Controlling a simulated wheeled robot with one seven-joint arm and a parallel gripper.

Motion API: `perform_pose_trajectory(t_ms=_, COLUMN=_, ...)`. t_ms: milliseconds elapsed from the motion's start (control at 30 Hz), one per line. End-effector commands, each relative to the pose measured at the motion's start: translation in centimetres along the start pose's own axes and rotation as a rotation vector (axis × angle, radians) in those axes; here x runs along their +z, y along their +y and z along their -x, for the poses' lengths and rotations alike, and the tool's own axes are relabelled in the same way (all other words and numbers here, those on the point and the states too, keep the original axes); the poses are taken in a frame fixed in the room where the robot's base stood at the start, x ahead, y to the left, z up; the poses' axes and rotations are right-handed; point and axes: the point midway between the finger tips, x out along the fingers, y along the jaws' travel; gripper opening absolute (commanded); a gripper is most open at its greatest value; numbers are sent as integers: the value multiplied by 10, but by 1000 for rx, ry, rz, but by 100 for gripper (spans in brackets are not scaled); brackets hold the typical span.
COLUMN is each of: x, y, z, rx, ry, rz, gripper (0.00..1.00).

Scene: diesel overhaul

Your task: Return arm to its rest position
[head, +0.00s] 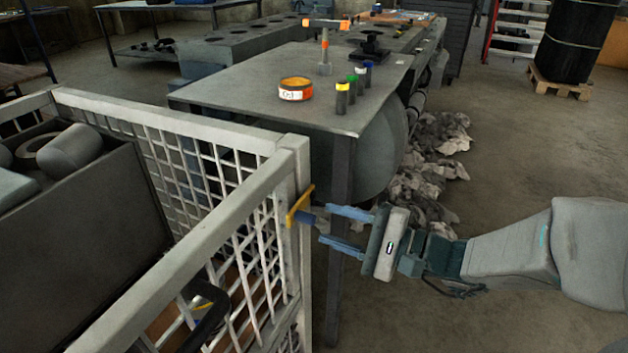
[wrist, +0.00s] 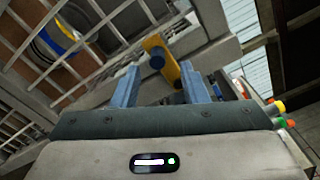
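My gripper (head: 342,230) is at the right of the cage corner in the head view, with its two blue fingers apart and nothing between them. In the wrist view the fingers (wrist: 170,88) are also spread. A yellow latch handle (head: 300,206) with a dark blue knob sits on the cage's corner post, just beyond the fingertips. In the wrist view the yellow handle (wrist: 163,58) shows past the fingers, apart from them. My arm extends from the right edge of the head view.
A wire-mesh cage (head: 215,137) fills the left, with dark equipment inside. A metal table (head: 235,85) behind holds an orange tin (head: 295,89), several capped cylinders and an orange-headed tool (head: 325,45). Crumpled rags (head: 432,150) lie beside it. The floor at right is open; a black drum (head: 578,40) stands behind.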

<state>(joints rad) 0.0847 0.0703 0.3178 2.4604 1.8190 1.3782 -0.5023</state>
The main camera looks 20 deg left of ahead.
Motion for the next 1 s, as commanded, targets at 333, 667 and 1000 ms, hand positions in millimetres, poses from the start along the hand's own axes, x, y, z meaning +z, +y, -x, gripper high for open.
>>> perform_pose_trajectory(t_ms=333, x=0, y=0, z=13, rx=0, ry=0, rz=-1, gripper=40)
perform_pose_trajectory(t_ms=667, x=7, y=-2, z=14, rx=32, ry=-5, rz=7, gripper=40)
perform_pose_trajectory(t_ms=1000, x=70, y=-4, z=56, rx=524, ry=20, rz=127, gripper=40)
